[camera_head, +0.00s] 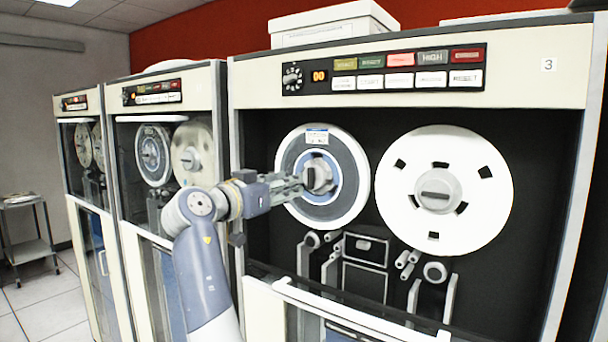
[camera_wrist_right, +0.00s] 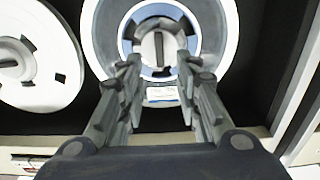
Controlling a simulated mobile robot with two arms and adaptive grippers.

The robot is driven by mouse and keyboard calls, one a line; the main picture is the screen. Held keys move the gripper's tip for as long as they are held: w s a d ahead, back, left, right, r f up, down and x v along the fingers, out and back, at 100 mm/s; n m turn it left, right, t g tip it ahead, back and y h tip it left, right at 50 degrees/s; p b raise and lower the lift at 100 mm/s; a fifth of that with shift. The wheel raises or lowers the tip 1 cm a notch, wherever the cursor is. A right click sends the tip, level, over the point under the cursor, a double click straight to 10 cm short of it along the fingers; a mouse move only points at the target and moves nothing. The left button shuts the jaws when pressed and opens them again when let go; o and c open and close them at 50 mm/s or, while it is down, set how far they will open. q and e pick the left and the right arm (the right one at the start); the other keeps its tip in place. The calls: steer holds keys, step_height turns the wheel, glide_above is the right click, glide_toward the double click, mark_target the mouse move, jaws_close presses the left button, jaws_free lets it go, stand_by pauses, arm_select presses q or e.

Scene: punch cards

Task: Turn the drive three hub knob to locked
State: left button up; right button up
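Drive three is the cabinet (camera_head: 548,65) marked 3, and its left reel (camera_head: 348,205) has a grey hub knob (camera_head: 320,172) at its centre. The knob also shows in the right wrist view (camera_wrist_right: 172,48), with its dark bar upright there. My right gripper (camera_head: 298,183) is in front of this reel, at the knob's left in the head view. In the wrist view its fingers (camera_wrist_right: 160,66) are apart, one tip on each side of the knob's lower part. I cannot tell whether they touch it. My left gripper is not in view.
A white reel (camera_head: 480,180) with its own hub sits at the right; its bar lies level. Tape guides (camera_head: 365,246) are below the reels. A white-edged lower door (camera_head: 370,326) runs across the front. Other tape drives (camera_head: 165,208) stand at the left.

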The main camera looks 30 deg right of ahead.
mark_target(309, 178)
steer(key=p+x, duration=0.2)
steer(key=x, duration=0.4)
steer(key=shift+d+r+p, duration=0.1)
steer(key=shift+d+p, duration=0.1)
steer(key=shift+p, duration=0.1)
steer(key=shift+w+d, duration=0.35)
steer(key=shift+d, duration=0.25)
jaws_close()
